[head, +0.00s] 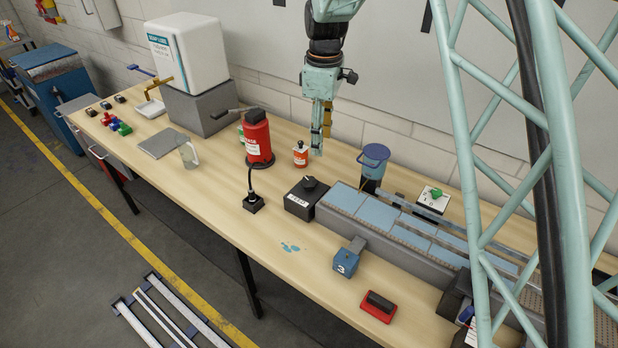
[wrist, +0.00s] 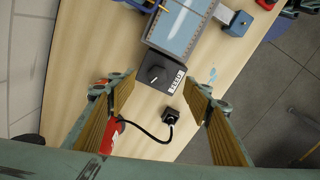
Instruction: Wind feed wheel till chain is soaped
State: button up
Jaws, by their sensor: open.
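The feed wheel appears to be the black knob (head: 310,182) on a dark box (head: 299,203) with a white label, at the left end of the conveyor. In the wrist view the knob (wrist: 156,74) lies between and beyond my fingertips. The conveyor (head: 400,228), probably the chain, carries flat light-blue sections; its near end (wrist: 182,28) shows at the top of the wrist view. My gripper (head: 321,142) points down above the table's back part, behind the knob box. It is open and empty (wrist: 160,82), with nothing between its fingers.
A red canister (head: 257,138), a small red bottle (head: 300,154) and a blue bucket (head: 374,158) stand near my gripper. A corded black switch (head: 253,203) is left of the box. A white tank (head: 187,52) stands at back left. The front table strip is partly clear.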

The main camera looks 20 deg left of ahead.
jog(key=n, duration=0.1)
send_over(309, 181)
notch_tip(309, 181, down, 4)
jog(key=shift+w+a+p, duration=0.1)
jog(key=shift+p, duration=0.25)
jog(key=shift+f+p, duration=0.5)
jog(key=shift+f, duration=6.4)
jog(key=c, duration=0.8)
jog(key=shift+c, duration=0.2)
